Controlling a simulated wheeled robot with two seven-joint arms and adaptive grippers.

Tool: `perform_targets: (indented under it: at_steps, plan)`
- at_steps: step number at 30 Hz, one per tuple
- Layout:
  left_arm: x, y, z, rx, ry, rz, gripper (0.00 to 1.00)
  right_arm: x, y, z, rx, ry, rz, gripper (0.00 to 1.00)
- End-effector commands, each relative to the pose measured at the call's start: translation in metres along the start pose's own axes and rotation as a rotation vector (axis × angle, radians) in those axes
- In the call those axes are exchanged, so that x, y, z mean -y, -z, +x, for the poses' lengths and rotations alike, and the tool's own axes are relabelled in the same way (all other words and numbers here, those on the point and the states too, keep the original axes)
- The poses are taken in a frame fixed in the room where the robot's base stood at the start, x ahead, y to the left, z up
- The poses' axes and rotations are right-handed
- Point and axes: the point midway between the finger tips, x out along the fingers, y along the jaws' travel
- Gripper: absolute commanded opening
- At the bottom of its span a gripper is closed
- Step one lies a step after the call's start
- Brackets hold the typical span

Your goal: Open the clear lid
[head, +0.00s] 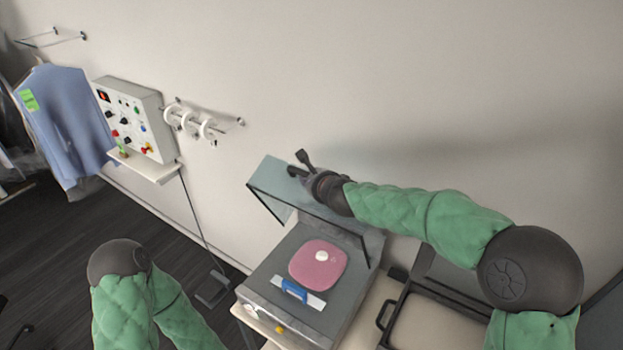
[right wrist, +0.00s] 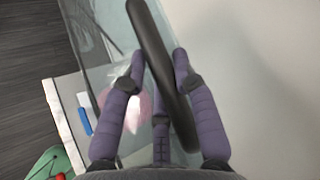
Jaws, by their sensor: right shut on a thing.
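The clear lid (head: 295,203) is raised and tilted up from its grey box (head: 345,312), with a dark edge frame. It also shows in the right wrist view as a greenish glassy sheet (right wrist: 104,30). My right gripper (head: 301,170) is at the lid's raised upper edge. In the right wrist view its purple-padded fingers (right wrist: 158,65) are shut around a dark bar (right wrist: 147,35) at the lid. The bar's fixing to the lid is hidden. My left arm shows at the lower left, but its gripper is out of view.
In the open box lie a pink pad (head: 318,266) with a white knob and a blue-handled tool (head: 294,291). A black tray frame (head: 437,308) stands to the right. A control panel (head: 130,117), white rings (head: 190,121) and a blue shirt (head: 62,118) are along the wall.

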Motion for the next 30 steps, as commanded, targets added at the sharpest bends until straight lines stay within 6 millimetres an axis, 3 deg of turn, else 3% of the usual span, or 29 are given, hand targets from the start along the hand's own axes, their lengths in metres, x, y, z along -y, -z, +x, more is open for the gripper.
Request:
perform_targets:
  at_steps: [10, 11, 12, 23, 30]
  plan:
    - [0.000, 0.000, 0.000, 0.000, 0.000, 0.000, 0.00, 0.003, -0.001, -0.001, 0.001, 0.005, -0.001, 0.00]
    - [0.000, 0.000, 0.000, 0.000, 0.000, 0.000, 0.00, 0.003, -0.001, -0.001, 0.001, 0.005, -0.001, 0.37]
    - [0.000, 0.000, 0.000, 0.000, 0.000, 0.000, 0.00, 0.003, -0.001, -0.001, 0.001, 0.005, -0.001, 0.40]
    - [0.000, 0.000, 0.000, 0.000, 0.000, 0.000, 0.00, 0.001, 0.000, -0.002, 0.001, 0.001, -0.001, 0.40]
    - [0.000, 0.000, 0.000, 0.000, 0.000, 0.000, 0.00, 0.002, -0.001, -0.031, 0.002, 0.004, -0.001, 0.40]
